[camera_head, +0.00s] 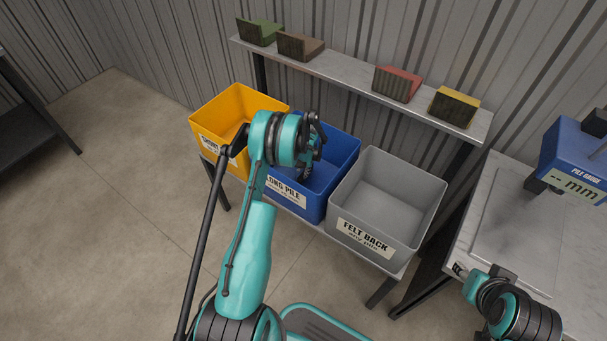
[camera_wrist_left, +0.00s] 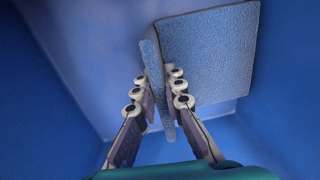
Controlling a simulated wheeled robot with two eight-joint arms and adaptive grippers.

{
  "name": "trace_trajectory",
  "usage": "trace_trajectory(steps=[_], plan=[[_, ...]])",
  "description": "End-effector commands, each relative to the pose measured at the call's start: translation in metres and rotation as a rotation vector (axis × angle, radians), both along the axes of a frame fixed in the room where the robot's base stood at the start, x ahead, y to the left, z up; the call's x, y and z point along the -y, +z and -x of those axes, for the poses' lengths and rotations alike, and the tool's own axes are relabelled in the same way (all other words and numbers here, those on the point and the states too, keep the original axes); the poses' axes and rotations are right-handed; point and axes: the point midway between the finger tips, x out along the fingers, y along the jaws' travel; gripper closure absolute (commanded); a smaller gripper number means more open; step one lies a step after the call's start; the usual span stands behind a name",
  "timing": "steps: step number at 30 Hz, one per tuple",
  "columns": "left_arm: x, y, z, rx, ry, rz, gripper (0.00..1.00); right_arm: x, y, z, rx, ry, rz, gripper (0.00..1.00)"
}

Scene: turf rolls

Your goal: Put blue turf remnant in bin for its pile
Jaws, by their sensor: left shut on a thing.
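The blue turf remnant (camera_wrist_left: 208,58) is an L-shaped, grainy blue piece with one upright flap and one wider flap. My left gripper (camera_wrist_left: 156,88) is shut on the upright flap, with a finger on each side. Blue walls surround them in the left wrist view. In the head view my left gripper (camera_head: 314,150) points down into the blue bin (camera_head: 345,150), labelled LONG PILE; the remnant is hidden there. A yellow bin (camera_head: 215,112), its label partly covered by my arm, stands to the left. My right gripper (camera_head: 498,275) is at the lower right, its fingers unclear.
A grey bin (camera_head: 428,190) labelled FELT BACK stands right of the blue bin. A shelf (camera_head: 345,72) behind holds green, brown, red and yellow turf samples. A blue pile gauge (camera_head: 575,160) stands over a table (camera_head: 520,235) at right. The grey bin looks empty.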

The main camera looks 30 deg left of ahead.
Motion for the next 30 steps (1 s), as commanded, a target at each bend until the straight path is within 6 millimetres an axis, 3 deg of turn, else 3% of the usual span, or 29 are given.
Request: trace_trajectory(steps=[10, 12, 13, 23, 30], plan=[[0.000, -0.003, 0.000, 0.000, 0.000, 0.000, 1.00, 0.000, 0.000, 0.000, 0.000, 0.000, 0.000, 0.60], [0.000, -0.003, 0.000, 0.000, 0.000, 0.000, 0.75, 0.000, 0.000, 0.000, 0.000, 0.000, 0.000, 0.60], [0.000, -0.003, 0.000, 0.000, 0.000, 0.000, 0.70, 0.000, 0.000, 0.000, 0.000, 0.000, 0.000, 0.60], [0.000, -0.001, 0.000, 0.000, 0.000, 0.000, 0.70, 0.000, 0.000, 0.000, 0.000, 0.000, 0.000, 0.60], [0.003, 0.038, 0.000, 0.000, 0.000, 0.000, 0.70, 0.000, 0.017, 0.000, 0.000, 0.000, 0.000, 0.60]])
